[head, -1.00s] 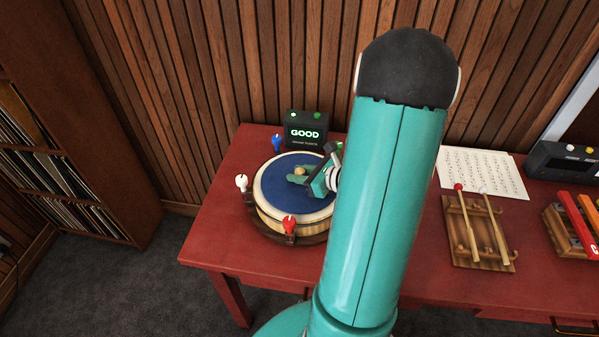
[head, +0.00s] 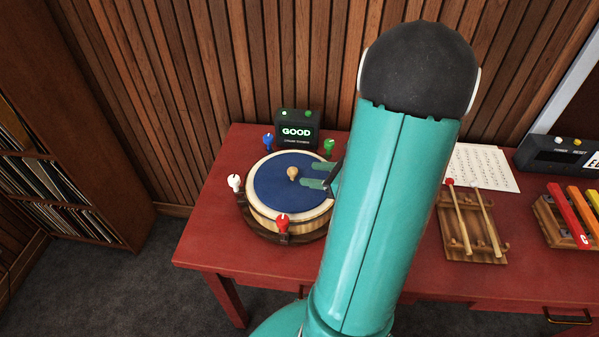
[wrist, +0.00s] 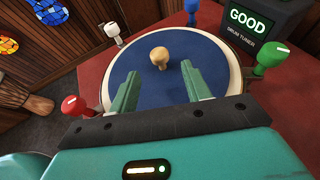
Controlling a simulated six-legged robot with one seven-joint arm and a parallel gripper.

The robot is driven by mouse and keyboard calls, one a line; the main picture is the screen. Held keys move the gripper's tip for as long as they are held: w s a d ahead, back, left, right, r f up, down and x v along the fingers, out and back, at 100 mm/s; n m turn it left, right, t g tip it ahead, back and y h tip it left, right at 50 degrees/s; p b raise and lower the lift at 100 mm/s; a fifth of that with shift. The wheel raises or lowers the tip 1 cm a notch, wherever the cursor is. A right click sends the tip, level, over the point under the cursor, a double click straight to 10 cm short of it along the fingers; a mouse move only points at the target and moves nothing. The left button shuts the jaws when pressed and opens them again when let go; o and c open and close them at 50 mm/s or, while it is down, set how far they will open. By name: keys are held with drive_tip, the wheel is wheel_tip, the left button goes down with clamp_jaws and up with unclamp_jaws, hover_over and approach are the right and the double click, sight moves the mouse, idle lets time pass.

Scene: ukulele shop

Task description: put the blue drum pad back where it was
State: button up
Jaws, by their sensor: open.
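The blue drum pad (head: 275,186) lies flat on the round wooden drum (head: 262,216), inside its pale rim. A small wooden knob (head: 292,174) stands up from the pad's middle. In the wrist view the pad (wrist: 150,90) fills the drum top and its knob (wrist: 159,58) stands beyond the fingertips. My gripper (head: 312,174) is open over the right side of the pad, apart from the knob. In the wrist view its two green fingers (wrist: 158,80) are spread with nothing between them. My arm hides part of the drum's right side.
Red, white, blue and green pegs stand around the drum, including the red one (head: 283,222). A black tuner (head: 297,130) behind it reads GOOD. The mallet rack (head: 470,235), sheet music (head: 480,167) and colored chime bars (head: 570,215) lie on the red table to the right.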

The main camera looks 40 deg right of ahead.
drive_tip(key=v, duration=0.4)
drive_tip(key=shift+s, duration=0.15)
drive_tip(key=w+a+r+n+g+y, duration=0.2)
drive_tip(key=a+r+n+g, duration=0.15)
drive_tip(key=a+n, duration=0.55)
drive_tip(key=w+a+r+n+g+y, duration=0.1)
drive_tip(key=w+a+r+n+g, duration=0.15)
drive_tip(key=a+n+g, duration=0.55)
drive_tip(key=s+a+r+n+t+h, duration=0.4)
drive_tip(key=a+r+n+h, duration=0.2)
drive_tip(key=a+r+n, duration=0.3)
drive_tip(key=shift+s+a+r+n+h, duration=0.3)
drive_tip(key=shift+a+n, duration=1.65)
drive_tip(key=shift+n, duration=1.55)
drive_tip(key=shift+w, duration=0.1)
